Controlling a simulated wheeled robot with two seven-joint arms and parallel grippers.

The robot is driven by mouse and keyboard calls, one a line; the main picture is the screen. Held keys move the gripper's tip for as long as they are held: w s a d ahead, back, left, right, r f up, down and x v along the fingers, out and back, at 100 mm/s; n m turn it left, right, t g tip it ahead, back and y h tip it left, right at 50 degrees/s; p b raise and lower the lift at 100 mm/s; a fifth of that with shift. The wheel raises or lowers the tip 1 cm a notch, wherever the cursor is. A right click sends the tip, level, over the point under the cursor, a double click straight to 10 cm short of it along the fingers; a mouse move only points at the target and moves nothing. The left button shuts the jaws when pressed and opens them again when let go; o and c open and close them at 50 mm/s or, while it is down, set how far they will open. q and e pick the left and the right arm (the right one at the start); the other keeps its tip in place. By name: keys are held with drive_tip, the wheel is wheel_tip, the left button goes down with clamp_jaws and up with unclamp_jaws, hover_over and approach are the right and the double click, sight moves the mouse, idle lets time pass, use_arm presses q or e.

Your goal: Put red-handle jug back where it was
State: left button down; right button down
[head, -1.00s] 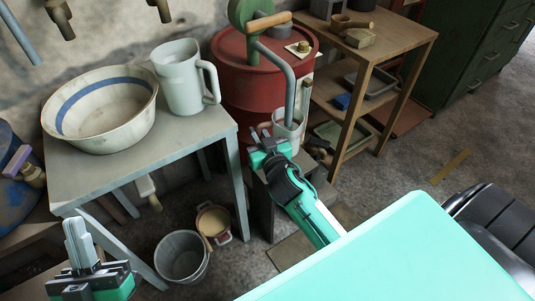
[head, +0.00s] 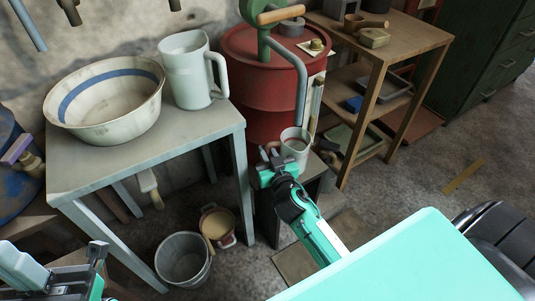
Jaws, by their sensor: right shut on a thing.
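The small pale jug (head: 297,153) is upright just below the drum pump's curved spout (head: 301,95). Its reddish handle (head: 269,151) is on its left side, partly hidden by my gripper. My right gripper (head: 272,166) is shut on the jug at the handle side. The jug is over or on a low dark stand (head: 312,167); I cannot tell whether its base touches.
A grey table (head: 185,140) holds a blue-banded basin (head: 112,115) and a larger white jug (head: 187,75). The red drum (head: 260,100) stands behind the small jug. A wooden shelf (head: 410,52) is at right. A bucket (head: 183,262) and a pot (head: 217,224) are on the floor.

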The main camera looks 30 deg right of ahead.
drive_tip(key=shift+r, duration=0.1)
drive_tip(key=shift+f, duration=0.2)
drive_tip(key=c, duration=1.4)
unclamp_jaws()
drive_tip(key=shift+r, duration=0.1)
